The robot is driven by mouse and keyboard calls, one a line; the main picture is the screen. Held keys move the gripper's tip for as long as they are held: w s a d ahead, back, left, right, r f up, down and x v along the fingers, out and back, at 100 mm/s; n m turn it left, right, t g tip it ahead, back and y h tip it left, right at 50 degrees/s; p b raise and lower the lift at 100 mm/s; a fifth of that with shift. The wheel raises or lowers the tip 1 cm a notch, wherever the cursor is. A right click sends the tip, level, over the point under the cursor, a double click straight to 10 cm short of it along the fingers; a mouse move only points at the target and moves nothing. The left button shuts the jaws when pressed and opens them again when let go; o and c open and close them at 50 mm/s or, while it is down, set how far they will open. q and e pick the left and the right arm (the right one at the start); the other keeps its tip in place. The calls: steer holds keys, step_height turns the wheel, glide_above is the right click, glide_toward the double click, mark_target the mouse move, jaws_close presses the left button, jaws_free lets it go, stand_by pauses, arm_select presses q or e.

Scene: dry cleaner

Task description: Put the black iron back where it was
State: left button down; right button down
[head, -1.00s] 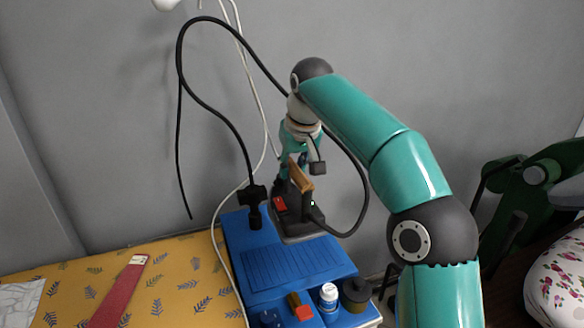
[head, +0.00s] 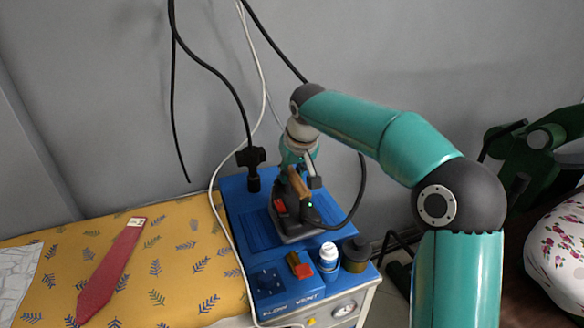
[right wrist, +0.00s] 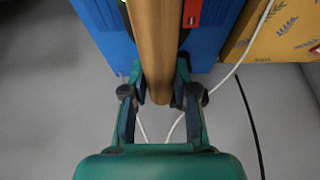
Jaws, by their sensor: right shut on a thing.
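The black iron (head: 291,222) has a wooden handle (head: 298,186), a red part on its side and a small green light. It is over the ribbed pad of the blue-topped station (head: 236,199); I cannot tell whether its sole touches the pad. My right gripper (right wrist: 163,97) is shut on the wooden handle, with a finger on each side of it in the right wrist view. In the head view the iron and arm partly hide this gripper. My left gripper is not in view.
A red tie (head: 110,272) lies on the yellow patterned board (head: 182,262). Cables hang behind.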

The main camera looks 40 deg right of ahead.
mark_target(292, 202)
steer(key=shift+w+d+f, duration=0.1)
steer(key=shift+f, duration=1.1)
steer(key=c, duration=1.3)
jaws_free()
steer(key=shift+f, duration=0.4)
steer(key=o, duration=0.4)
steer(key=shift+s+r, duration=0.1)
steer(key=shift+s, duration=0.1)
steer(key=v, duration=1.1)
steer(key=shift+s+r, duration=0.3)
steer(key=shift+r, duration=0.2)
steer(key=shift+f, duration=0.1)
